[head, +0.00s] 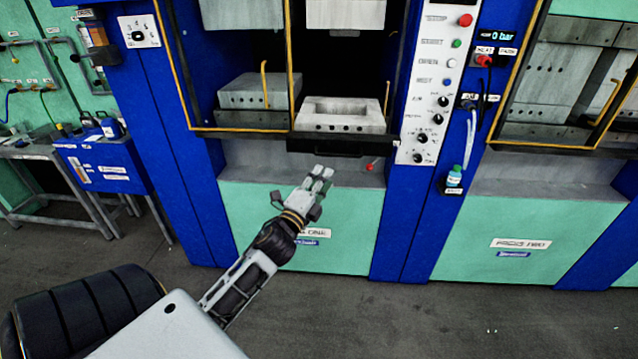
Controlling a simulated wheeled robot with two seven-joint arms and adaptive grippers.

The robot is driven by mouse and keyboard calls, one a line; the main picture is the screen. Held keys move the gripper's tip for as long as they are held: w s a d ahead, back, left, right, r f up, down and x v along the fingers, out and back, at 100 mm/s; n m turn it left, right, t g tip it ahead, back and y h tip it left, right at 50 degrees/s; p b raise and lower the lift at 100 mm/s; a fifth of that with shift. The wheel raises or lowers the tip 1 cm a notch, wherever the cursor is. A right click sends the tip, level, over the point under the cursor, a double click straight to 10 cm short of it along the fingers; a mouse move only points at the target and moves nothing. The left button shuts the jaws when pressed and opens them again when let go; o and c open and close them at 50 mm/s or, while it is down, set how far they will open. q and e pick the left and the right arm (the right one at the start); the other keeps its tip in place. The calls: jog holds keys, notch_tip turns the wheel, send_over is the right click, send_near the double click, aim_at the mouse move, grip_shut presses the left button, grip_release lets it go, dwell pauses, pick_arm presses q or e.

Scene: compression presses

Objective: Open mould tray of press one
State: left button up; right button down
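Press one (345,215) is the blue and green press in the middle, its name plate partly hidden by my gripper. Its mould tray (340,145) is a dark ledge at the front of the opening, below a grey mould block (343,114) with a rectangular cavity. A small red-knobbed lever (371,167) sticks out below the tray's right part. My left gripper (323,171) is in front of the press, just below the tray in the picture. Its fingers look close together, with nothing seen between them. Whether it touches the tray cannot be told. My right gripper is not in view.
A control panel (426,95) with buttons and knobs is right of the opening. A yellow-edged guard frame (292,65) stands at the opening's left. A second press (530,235) is at right. A metal bench (35,152) stands at left. The floor in front is clear.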

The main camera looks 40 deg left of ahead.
pick_arm(q)
jog(key=shift+s+d, duration=0.1)
jog(key=shift+s, duration=0.4)
jog(key=shift+n, duration=0.5)
